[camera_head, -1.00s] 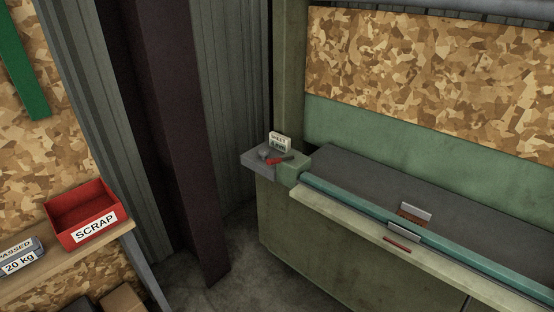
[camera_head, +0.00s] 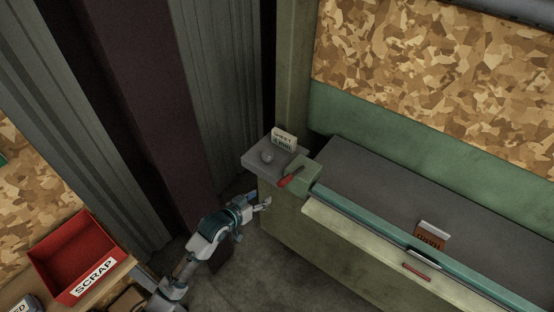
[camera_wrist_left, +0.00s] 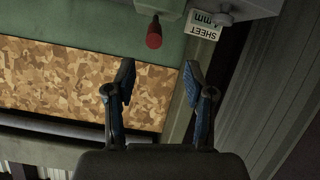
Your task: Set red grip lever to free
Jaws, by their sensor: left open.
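The red grip lever (camera_head: 290,177) sits on the green end block of the bench machine, left of the long teal bar, in the head view. My left gripper (camera_head: 264,203) is below and left of the lever, beside the machine's end. In the left wrist view my left gripper (camera_wrist_left: 160,82) has its two fingers spread with nothing between them. My right gripper is not in view.
A red SCRAP bin (camera_head: 75,257) is at lower left.

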